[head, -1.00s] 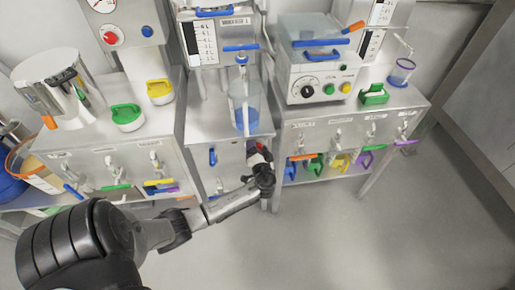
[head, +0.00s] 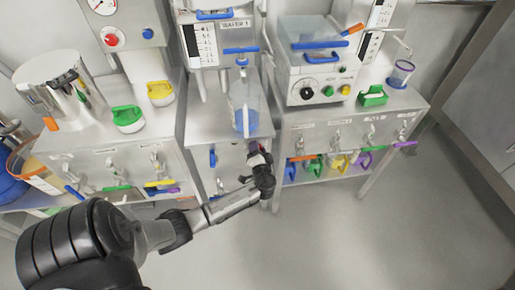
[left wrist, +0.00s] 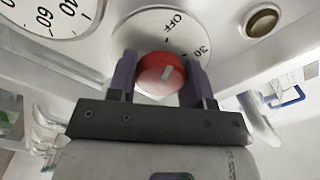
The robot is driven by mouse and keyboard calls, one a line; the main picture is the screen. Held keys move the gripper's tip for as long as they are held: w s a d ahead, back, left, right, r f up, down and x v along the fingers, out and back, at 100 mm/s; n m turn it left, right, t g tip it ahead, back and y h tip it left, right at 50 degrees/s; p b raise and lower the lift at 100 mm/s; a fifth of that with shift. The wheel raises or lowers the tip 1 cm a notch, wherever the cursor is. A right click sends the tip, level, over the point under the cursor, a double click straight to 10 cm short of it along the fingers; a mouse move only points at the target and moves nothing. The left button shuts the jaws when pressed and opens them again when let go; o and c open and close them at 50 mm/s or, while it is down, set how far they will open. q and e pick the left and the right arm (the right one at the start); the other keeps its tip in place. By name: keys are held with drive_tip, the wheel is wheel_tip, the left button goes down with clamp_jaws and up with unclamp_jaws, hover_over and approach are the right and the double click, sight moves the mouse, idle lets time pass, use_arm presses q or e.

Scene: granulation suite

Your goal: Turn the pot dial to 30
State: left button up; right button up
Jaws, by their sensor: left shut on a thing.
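The red pot dial (left wrist: 161,73) fills the space between the two fingers of my left gripper (left wrist: 159,82) in the left wrist view. The gripper is shut on the dial, one finger at each side. A pale mark on the dial leans up and slightly right, roughly toward OFF; I cannot read the exact setting. The white scale plate (left wrist: 150,25) behind it shows OFF at the top and 30 at the right. In the head view my left gripper (head: 258,153) is at the front of the middle cabinet (head: 230,160) and mostly hides the dial. My right gripper is not in view.
A gauge (left wrist: 50,12) and a round button (left wrist: 261,20) flank the dial. A clear jug (head: 243,105) stands above on the middle cabinet. Counters with taps (head: 337,140) and coloured handles stand on both sides. The floor (head: 330,245) in front at right is clear.

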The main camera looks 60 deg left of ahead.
use_arm(q)
drive_tip(key=m+p, duration=0.3)
drive_tip(key=m, duration=0.2)
drive_tip(key=shift+r, duration=0.1)
drive_tip(key=m+p, duration=0.2)
drive_tip(key=m, duration=0.2)
drive_tip(key=shift+m+p, duration=0.35)
drive_tip(key=shift+m, duration=0.15)
drive_tip(key=shift+f+m, duration=0.2)
drive_tip(key=shift+m, duration=0.1)
drive_tip(key=o, duration=0.9)
